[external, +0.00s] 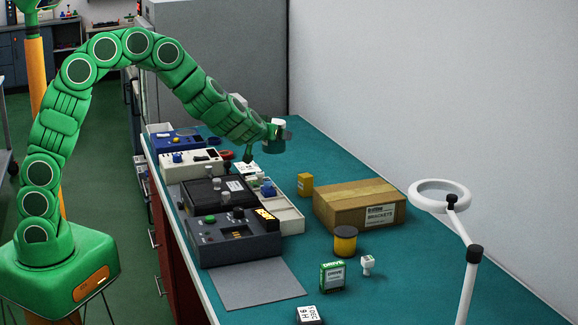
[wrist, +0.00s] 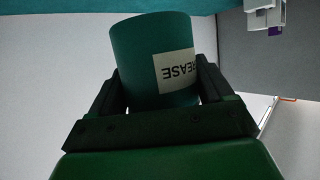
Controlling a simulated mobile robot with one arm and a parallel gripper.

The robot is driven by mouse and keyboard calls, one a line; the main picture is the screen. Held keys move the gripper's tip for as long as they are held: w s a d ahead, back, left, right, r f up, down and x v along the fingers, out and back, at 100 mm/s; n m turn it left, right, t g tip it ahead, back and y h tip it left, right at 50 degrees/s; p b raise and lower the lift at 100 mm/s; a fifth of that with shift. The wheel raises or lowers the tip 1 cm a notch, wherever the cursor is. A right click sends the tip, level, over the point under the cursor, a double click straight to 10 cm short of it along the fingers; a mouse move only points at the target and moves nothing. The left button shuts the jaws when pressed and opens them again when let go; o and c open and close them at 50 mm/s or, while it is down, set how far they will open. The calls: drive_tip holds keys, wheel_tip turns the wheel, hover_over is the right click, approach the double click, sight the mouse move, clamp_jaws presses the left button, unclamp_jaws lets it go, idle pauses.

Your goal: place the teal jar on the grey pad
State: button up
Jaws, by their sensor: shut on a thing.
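The teal jar (wrist: 140,50) is held between the two dark fingers of my gripper (wrist: 157,95) in the wrist view. A white label on its side reads "REASE" upside down, with the rest out of sight. In the external view the jar (external: 273,145) is in the air above the far part of the bench, with my gripper (external: 280,133) around it. The grey pad (external: 258,284) lies flat and bare at the near left edge of the bench, well away from the jar.
Several instrument boxes stand along the left bench edge, including a dark grey one (external: 232,248) right behind the pad. A cardboard box (external: 352,210), a yellow jar (external: 345,241), a green-and-white box (external: 332,276) and a white magnifier lamp (external: 440,196) stand to the right.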

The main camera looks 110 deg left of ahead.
drive_tip(key=w+d+g, duration=0.1)
drive_tip(key=w+d, duration=0.4)
drive_tip(key=d, duration=0.8)
drive_tip(key=w+d, duration=0.6)
drive_tip(key=d, duration=0.6)
drive_tip(key=s+d, duration=0.3)
drive_tip(key=d, duration=1.1)
drive_tip(key=s+d, duration=0.3)
drive_tip(key=d, duration=1)
hover_over(256, 282)
drive_tip(key=shift+t, duration=0.4)
drive_tip(key=shift+s+f, duration=0.1)
drive_tip(key=shift+f, duration=6.25)
drive_tip(key=shift+f, duration=0.15)
drive_tip(key=o, duration=1.1)
